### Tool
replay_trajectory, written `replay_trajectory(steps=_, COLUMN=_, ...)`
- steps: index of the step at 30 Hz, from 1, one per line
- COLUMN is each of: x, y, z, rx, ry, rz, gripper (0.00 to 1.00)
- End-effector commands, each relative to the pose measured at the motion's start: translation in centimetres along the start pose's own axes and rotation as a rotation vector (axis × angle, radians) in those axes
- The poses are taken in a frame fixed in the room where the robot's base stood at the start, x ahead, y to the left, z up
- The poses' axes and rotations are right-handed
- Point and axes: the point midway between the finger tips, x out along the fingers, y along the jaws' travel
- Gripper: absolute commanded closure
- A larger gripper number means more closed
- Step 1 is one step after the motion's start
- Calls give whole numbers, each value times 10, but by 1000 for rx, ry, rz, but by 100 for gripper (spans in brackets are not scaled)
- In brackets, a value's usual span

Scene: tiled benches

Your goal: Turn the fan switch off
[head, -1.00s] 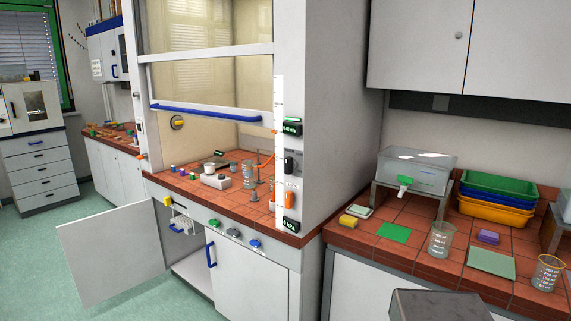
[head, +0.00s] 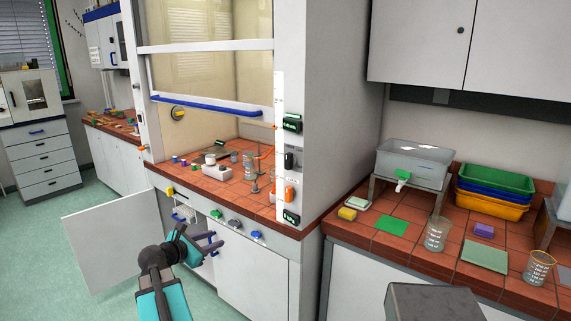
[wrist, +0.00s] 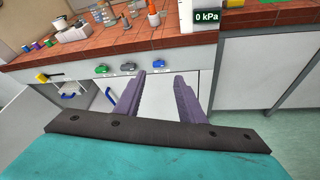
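The fume hood's right-hand front post carries a black switch (head: 290,160) and an orange switch (head: 290,193) below it. The frames do not show which one is the fan switch, and their settings are too small to read. Green-lit displays sit above (head: 291,123) and below (head: 290,217) them; the lower one reads 0 kPa in the wrist view (wrist: 208,16). My gripper (head: 205,233) is open and empty, low in front of the hood's cupboard, left of and below the switches. Its two purple fingers (wrist: 161,75) stand apart in the wrist view.
A cupboard door (head: 115,240) stands open at the left. Green, grey and blue knobs (head: 236,224) line the hood's front. The sash (head: 205,104) is raised above glassware on the tiles. The right bench holds beakers (head: 437,234) and stacked trays (head: 494,190).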

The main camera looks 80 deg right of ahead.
Motion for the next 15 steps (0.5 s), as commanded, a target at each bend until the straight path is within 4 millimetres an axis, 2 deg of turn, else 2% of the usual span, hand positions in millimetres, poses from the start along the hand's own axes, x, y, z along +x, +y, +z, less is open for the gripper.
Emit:
replay_trajectory(steps=1, x=7, y=0, z=39, rx=-25, ry=-49, rz=-5, gripper=64)
replay_trajectory(steps=3, x=14, y=-3, z=86, rx=-75, ry=-118, rz=-16, gripper=64)
replay_trajectory(steps=6, x=21, y=-10, z=151, rx=-149, ry=-212, rz=-38, gripper=64)
replay_trajectory(steps=9, x=24, y=-19, z=206, rx=-217, ry=-292, rz=-70, gripper=64)
replay_trajectory(steps=12, x=24, y=-26, z=247, rx=-269, ry=-350, rz=-98, gripper=64)
replay_trajectory(steps=15, x=24, y=-32, z=271, rx=-304, ry=-385, rz=-118, gripper=64)
